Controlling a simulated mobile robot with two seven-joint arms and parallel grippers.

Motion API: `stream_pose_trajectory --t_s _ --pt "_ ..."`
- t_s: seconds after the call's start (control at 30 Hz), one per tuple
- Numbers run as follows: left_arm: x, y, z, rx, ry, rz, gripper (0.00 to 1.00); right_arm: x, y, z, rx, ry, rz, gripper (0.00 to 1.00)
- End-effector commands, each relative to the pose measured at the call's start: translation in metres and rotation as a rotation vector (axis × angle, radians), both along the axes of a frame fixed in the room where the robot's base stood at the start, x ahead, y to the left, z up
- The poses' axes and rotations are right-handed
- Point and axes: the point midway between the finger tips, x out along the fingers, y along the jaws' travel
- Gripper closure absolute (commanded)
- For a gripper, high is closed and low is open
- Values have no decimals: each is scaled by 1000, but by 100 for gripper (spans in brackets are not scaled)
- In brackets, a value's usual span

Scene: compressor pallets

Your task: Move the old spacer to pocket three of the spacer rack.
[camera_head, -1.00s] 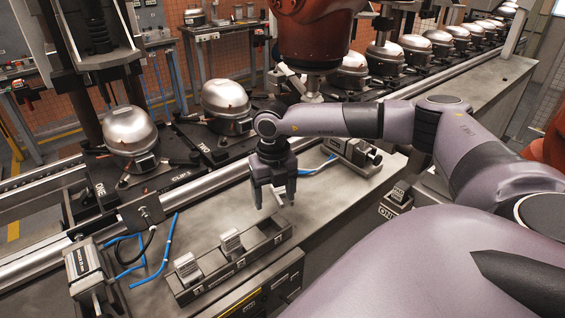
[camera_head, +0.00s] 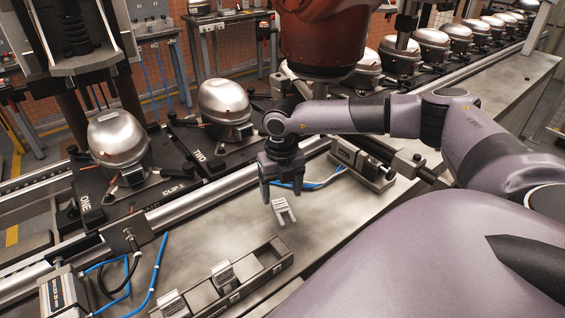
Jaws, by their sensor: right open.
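A small light-grey forked spacer (camera_head: 283,211) lies flat on the metal bench, its prongs towards the front. My right gripper (camera_head: 282,194) points down just behind and above it. Its fingers are apart, with nothing visibly held between them. The dark spacer rack (camera_head: 264,261) is in front of the spacer, at the lower middle. Two grey spacers stand in it, one in the middle (camera_head: 223,274) and one towards the left end (camera_head: 173,303). The pocket at the right end looks empty. The rack's left end is cut off by the picture's edge. My left gripper is not in view.
A clamp-like device (camera_head: 362,164) with blue hoses sits right of my gripper. Another device (camera_head: 63,292) stands at the lower left. A rail (camera_head: 205,190) and pallets with silver compressors (camera_head: 118,138) run behind. Bare bench lies around the spacer.

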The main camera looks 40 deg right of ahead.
Motion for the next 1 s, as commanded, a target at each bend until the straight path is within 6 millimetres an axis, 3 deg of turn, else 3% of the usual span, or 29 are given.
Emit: stream_pose_trajectory --t_s 0.3,0.6,0.63,0.8,0.9,1.0 --pt "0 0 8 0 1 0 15 -1 -2 -44 0 2 1 28" --pt "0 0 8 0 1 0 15 -1 -2 -51 -1 1 0 28" --pt "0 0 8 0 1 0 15 -1 -2 -51 -1 1 0 31" --pt "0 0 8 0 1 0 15 -1 -2 -51 0 0 0 86" --pt "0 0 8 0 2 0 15 0 -2 -50 0 0 -1 96" --pt "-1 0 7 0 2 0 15 0 -2 -50 0 0 -1 96"
